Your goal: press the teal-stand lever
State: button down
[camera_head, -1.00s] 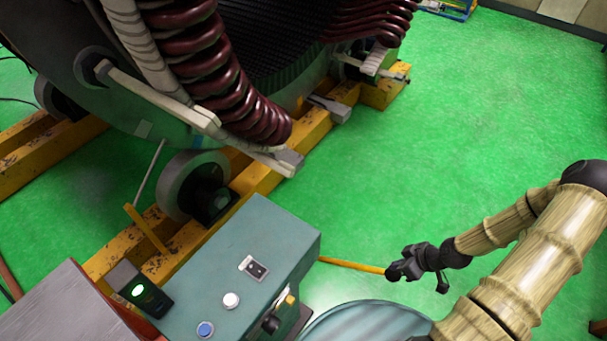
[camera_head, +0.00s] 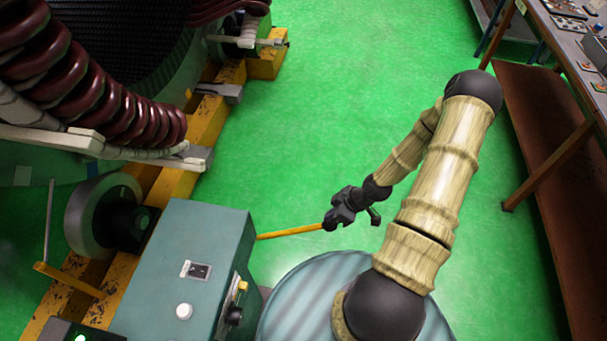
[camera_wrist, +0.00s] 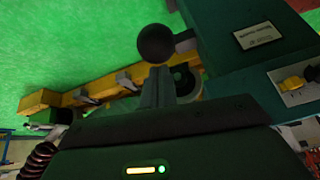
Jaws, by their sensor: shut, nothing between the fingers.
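The teal stand (camera_head: 165,275) is at lower left in the head view and at upper right in the wrist view (camera_wrist: 225,55). Its lever, a yellow-orange rod (camera_head: 290,232), sticks out from its right side towards my gripper (camera_head: 336,217). In the wrist view a black ball knob (camera_wrist: 155,43), seemingly the lever's end, lies just beyond my fingertips (camera_wrist: 158,72). My fingers are shut with nothing between them. I cannot tell whether they touch the knob.
The stator with dark red coils (camera_head: 100,95) rests on a yellow frame (camera_head: 208,120) at left. A table with a brown lower shelf (camera_head: 550,170) stands at right. The green floor (camera_head: 330,90) between them is clear.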

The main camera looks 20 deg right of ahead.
jog(key=shift+s+d+f, duration=0.35)
jog(key=shift+d+f, duration=0.05)
jog(key=shift+f, duration=0.15)
jog(key=shift+s+d+f, duration=0.3)
jog(key=shift+d+f, duration=0.1)
jog(key=shift+f, duration=0.15)
jog(key=w+r+p, duration=0.1)
jog(key=a+r+p, duration=0.1)
jog(key=r, duration=0.1)
jog(key=w+a+r+p, duration=0.1)
jog(key=r, duration=0.1)
jog(key=shift+w+a+r+p, duration=0.15)
jog(key=shift+w+p, duration=0.15)
jog(key=shift+r, duration=0.25)
jog(key=s+d+r+p, duration=0.1)
jog(key=s+d+r, duration=0.1)
jog(key=d+r, duration=0.4)
jog(key=shift+r, duration=0.25)
jog(key=shift+s, duration=0.15)
jog(key=shift+s+d, duration=0.1)
jog(key=shift+d, duration=0.05)
